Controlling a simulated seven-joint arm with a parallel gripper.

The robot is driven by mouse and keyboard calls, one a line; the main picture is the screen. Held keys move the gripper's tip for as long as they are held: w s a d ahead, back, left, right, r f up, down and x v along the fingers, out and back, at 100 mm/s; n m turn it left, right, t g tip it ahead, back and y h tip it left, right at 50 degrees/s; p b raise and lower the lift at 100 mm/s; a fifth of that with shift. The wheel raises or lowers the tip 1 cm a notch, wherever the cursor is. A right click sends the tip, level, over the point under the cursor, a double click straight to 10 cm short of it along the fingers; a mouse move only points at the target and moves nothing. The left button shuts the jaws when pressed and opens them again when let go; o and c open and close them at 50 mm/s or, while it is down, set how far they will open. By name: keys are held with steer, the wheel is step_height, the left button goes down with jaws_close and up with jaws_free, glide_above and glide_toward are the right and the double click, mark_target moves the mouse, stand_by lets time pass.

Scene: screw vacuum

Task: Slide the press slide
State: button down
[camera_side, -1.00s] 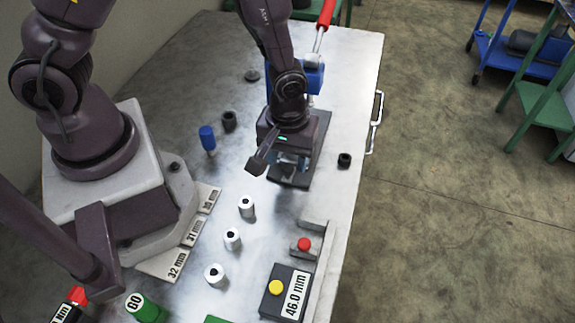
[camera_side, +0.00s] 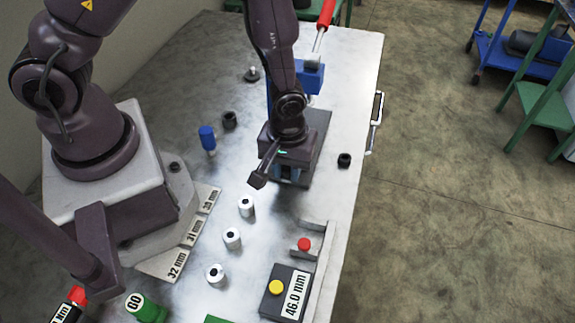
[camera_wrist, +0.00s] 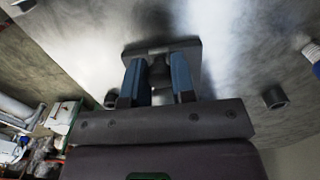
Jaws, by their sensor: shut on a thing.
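The press has a dark grey base (camera_side: 318,130), a blue body (camera_side: 311,78) and a red-handled lever (camera_side: 326,14) in the side view. My gripper (camera_side: 290,176) is low over the near end of the base, pointing down. In the wrist view its two blue fingers (camera_wrist: 158,68) are closed around a dark block, which I take to be the press slide (camera_wrist: 158,76). A grey plate (camera_wrist: 159,48) shows at the fingertips. In the side view the slide is hidden by my gripper.
White cylinders (camera_side: 232,238) stand in a row in front. A black cap (camera_side: 344,160) is right of the base. A blue-topped part (camera_side: 208,138) and a black ring (camera_side: 230,119) are at left. A 46.0 mm block (camera_side: 287,292) and a red-button fixture (camera_side: 304,244) are nearer the front.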

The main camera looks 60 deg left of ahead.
steer(key=w+a, duration=0.5)
steer(key=shift+w, duration=0.1)
steer(key=c, duration=0.9)
jaws_free()
steer(key=shift+c, duration=0.2)
steer(key=shift+r, duration=0.1)
step_height(320, 180, up, 13)
